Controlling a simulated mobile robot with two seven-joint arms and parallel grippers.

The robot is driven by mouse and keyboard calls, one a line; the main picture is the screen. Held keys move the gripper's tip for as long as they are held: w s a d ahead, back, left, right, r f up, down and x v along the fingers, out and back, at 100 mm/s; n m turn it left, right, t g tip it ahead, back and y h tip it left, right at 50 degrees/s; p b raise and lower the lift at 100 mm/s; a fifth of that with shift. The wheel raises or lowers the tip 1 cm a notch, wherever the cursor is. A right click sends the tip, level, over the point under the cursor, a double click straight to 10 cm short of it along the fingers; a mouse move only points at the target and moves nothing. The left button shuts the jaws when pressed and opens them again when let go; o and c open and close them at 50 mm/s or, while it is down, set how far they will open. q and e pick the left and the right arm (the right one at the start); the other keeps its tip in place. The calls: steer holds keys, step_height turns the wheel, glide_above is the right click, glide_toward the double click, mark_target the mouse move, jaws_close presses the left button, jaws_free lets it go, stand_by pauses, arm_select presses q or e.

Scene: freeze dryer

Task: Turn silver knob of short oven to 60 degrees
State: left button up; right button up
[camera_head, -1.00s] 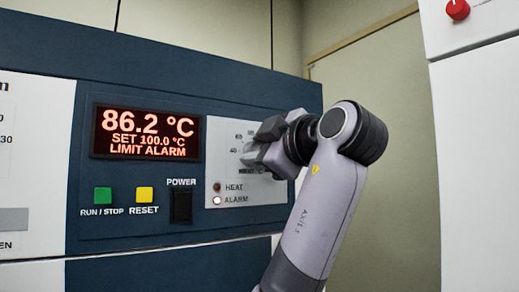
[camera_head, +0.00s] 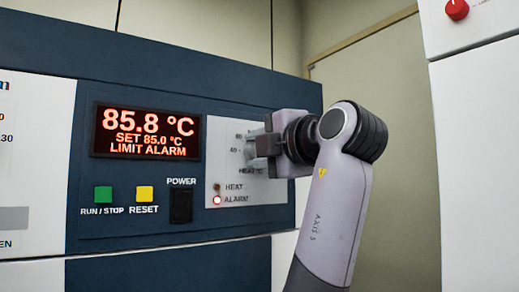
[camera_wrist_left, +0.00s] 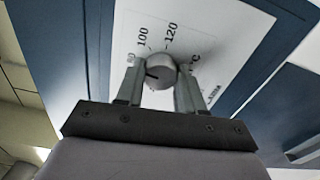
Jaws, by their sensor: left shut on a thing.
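The silver knob (camera_wrist_left: 160,68) sits between the two fingers of my left gripper (camera_wrist_left: 160,88) in the left wrist view. The fingers are shut on its sides. The dial's 100 and 120 marks show above the knob, and its dark pointer line faces the left side. In the head view my left gripper (camera_head: 258,147) is at the white dial plate and mostly hides the knob. The short oven's display (camera_head: 146,132) reads 85.8 °C, SET 85.0 °C, LIMIT ALARM. My right gripper is not in view.
Left of the dial on the blue panel are the green RUN/STOP button (camera_head: 103,194), the yellow RESET button (camera_head: 145,194) and the black POWER switch (camera_head: 181,206). The ALARM lamp (camera_head: 217,200) is lit. A white unit with a red knob (camera_head: 457,9) stands at the right.

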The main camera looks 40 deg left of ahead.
arm_select(q)
steer(key=n, duration=0.9)
steer(key=shift+w+f+n, duration=0.1)
steer(key=shift+f+n, duration=0.05)
steer(key=shift+n, duration=0.25)
stand_by(0.4)
steer(key=o, duration=1)
steer(key=shift+o, duration=0.2)
